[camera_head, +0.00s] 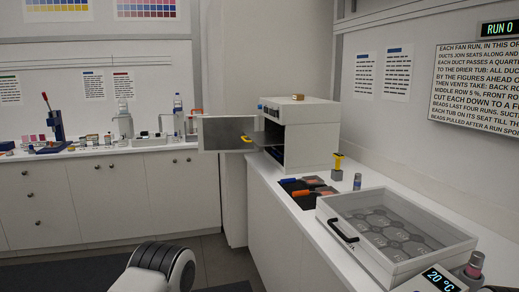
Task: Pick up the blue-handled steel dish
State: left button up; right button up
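Two small shallow dishes with reddish contents lie on dark mats on the right-hand counter, in front of the open white oven-like cabinet (312,138). The nearer dish (325,190) has an orange handle (301,193) pointing left. Neither of my grippers shows. Only a white and black rounded link of my arm shows at the bottom left of centre.
The cabinet door (222,134) stands open to the left, with a yellow handle (246,138). A clear-lidded white tub (398,232) with a black handle fills the counter's near part. A small yellow-topped tool (337,167) stands behind the dishes. Floor shows between the counters.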

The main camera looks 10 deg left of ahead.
aim_at(312, 181)
jog(key=i+j+z, duration=0.3)
jog(key=j+z, duration=0.25)
jog(key=i+j+z, duration=0.15)
jog(key=j+z, duration=0.15)
jog(key=i+j+z, duration=0.1)
jog(key=j+z, duration=0.2)
